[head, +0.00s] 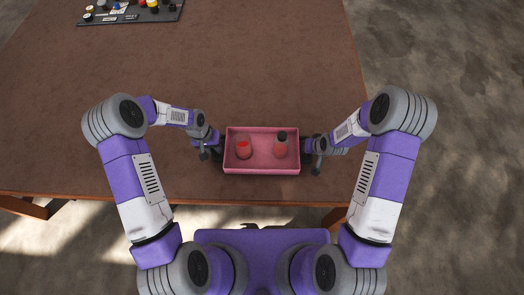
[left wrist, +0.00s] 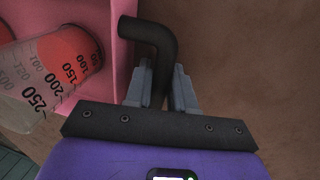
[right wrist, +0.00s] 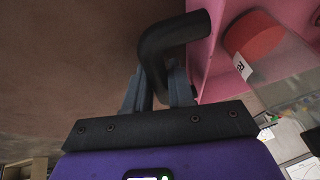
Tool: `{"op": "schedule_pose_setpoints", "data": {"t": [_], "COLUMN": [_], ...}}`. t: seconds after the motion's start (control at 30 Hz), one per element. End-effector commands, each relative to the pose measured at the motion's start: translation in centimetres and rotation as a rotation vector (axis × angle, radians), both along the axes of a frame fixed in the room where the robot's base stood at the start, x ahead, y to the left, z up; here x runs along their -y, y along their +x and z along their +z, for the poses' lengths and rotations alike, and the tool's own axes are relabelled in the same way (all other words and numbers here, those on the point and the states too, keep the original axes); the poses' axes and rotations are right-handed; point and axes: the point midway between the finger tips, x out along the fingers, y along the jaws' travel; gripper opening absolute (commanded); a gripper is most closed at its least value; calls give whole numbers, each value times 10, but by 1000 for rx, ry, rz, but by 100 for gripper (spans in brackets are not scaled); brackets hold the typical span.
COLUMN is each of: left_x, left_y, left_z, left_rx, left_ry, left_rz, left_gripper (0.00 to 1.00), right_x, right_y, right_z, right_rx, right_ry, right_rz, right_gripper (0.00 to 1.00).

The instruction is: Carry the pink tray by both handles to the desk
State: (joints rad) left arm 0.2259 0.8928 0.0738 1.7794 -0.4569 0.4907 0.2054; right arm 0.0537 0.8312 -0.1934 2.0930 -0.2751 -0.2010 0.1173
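The pink tray (head: 261,170) is over the near part of the brown desk top (head: 250,75), looking level; I cannot tell whether it touches it. A graduated beaker with red contents (head: 244,149) stands in its left half, and a dark-lidded jar with red contents (head: 281,149) in its right half. My left gripper (head: 212,147) is shut on the tray's black left handle (left wrist: 150,35). My right gripper (head: 313,147) is shut on the black right handle (right wrist: 175,38). The beaker also shows in the left wrist view (left wrist: 60,70), the jar in the right wrist view (right wrist: 270,50).
A dark grey board (head: 130,14) with several small coloured items lies at the far left of the desk top. The desk top between it and the tray is clear. The desk's near edge runs just in front of the tray, and its right edge is beyond my right gripper.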

Motion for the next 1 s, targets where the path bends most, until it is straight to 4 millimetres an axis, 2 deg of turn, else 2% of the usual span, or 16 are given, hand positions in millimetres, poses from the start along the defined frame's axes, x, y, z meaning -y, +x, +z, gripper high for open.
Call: {"op": "schedule_pose_setpoints", "data": {"t": [0.47,1.0], "left_x": [0,0], "left_y": [1,1], "left_z": [6,48], "left_rx": [1,1], "left_ry": [0,0], "left_rz": [0,0], "left_gripper": [0,0], "right_x": [0,0], "right_y": [0,0], "right_z": [6,48], "right_rx": [1,1], "right_ry": [0,0], "right_rz": [0,0], "right_gripper": [0,0]}}
